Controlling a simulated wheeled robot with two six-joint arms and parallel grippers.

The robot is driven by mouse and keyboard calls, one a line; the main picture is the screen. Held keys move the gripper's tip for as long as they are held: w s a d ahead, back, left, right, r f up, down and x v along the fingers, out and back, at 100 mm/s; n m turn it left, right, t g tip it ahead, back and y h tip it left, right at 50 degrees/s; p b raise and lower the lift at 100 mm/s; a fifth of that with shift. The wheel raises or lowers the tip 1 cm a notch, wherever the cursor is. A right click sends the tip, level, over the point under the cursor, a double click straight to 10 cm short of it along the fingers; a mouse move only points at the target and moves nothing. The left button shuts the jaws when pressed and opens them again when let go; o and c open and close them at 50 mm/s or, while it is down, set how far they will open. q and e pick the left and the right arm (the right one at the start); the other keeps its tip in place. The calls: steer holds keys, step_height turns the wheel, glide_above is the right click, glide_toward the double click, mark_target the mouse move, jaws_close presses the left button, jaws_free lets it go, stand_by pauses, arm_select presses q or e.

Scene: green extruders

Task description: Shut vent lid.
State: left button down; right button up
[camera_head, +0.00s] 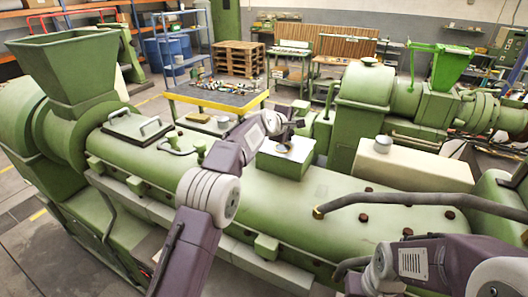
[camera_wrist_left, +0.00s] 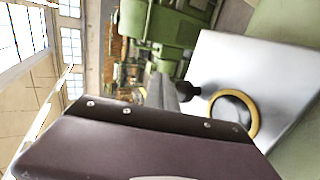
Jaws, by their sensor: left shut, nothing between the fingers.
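A green vent box (camera_head: 285,162) stands on top of the long green extruder barrel (camera_head: 330,187), with a pale top and a small round fitting on it. In the left wrist view a pale flat metal panel (camera_wrist_left: 278,75) carries a brass ring (camera_wrist_left: 254,118) around a dark centre. I cannot tell for certain whether the lid is raised or down. My left gripper (camera_wrist_left: 185,90) is shut and empty, its dark tip close to the panel and ring.
A square hatch (camera_head: 130,128) with a handle lies farther left on the barrel beside the green hopper (camera_head: 66,70). A dark hose (camera_head: 420,199) arcs over the barrel at right. A worktable with a yellow edge (camera_head: 215,104) and a second extruder (camera_head: 365,95) stand behind.

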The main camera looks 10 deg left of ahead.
arm_select(q)
steer(key=shift+s+a+r, duration=0.1)
steer(key=shift+s+a, duration=0.05)
steer(key=shift+a, duration=0.15)
steer(key=s+b, duration=0.1)
steer(key=s+a+b, duration=0.1)
steer(key=b, duration=0.1)
steer(key=shift+s+a+r, duration=0.25)
steer(key=shift+a+r, duration=0.05)
steer(key=shift+r, duration=0.05)
steer(key=s+r, duration=0.1)
steer(key=s+b, duration=0.1)
steer(key=s, duration=0.1)
steer(key=s+r+b, duration=0.1)
steer(key=shift+s+a+r, duration=0.15)
steer(key=shift+s+r, duration=0.15)
steer(key=shift+s, duration=0.05)
steer(key=shift+s+a+r, duration=0.1)
steer(key=shift+s+a, duration=0.05)
steer(key=shift+a, duration=0.2)
